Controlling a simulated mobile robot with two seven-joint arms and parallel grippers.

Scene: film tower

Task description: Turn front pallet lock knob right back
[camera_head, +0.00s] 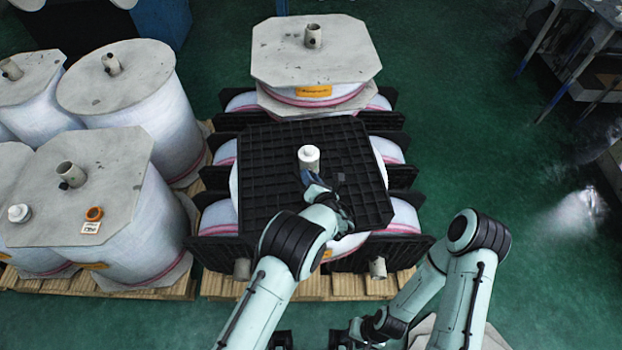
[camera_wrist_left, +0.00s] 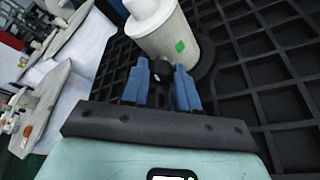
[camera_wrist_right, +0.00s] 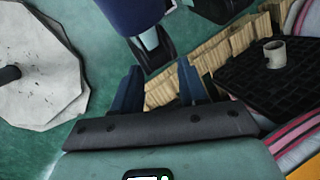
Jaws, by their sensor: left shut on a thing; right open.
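The front pallet is a black gridded square plate (camera_head: 362,170) lying on top of wrapped film reels. A pale post (camera_head: 309,157) with a white cap stands up through its middle; in the left wrist view the post (camera_wrist_left: 175,42) carries a green square. A small dark round knob (camera_wrist_left: 161,73) sits beside the post, between my left fingertips. My left gripper (camera_head: 318,180) is shut on it, with blue fingers on either side (camera_wrist_left: 161,88). The knob's turn angle cannot be told. My right gripper (camera_wrist_right: 158,85) is open and empty, low at the front right.
A grey octagonal board (camera_head: 315,60) tops the stack behind. Green floor (camera_head: 490,150) is free at the right, up to a table (camera_head: 590,40).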

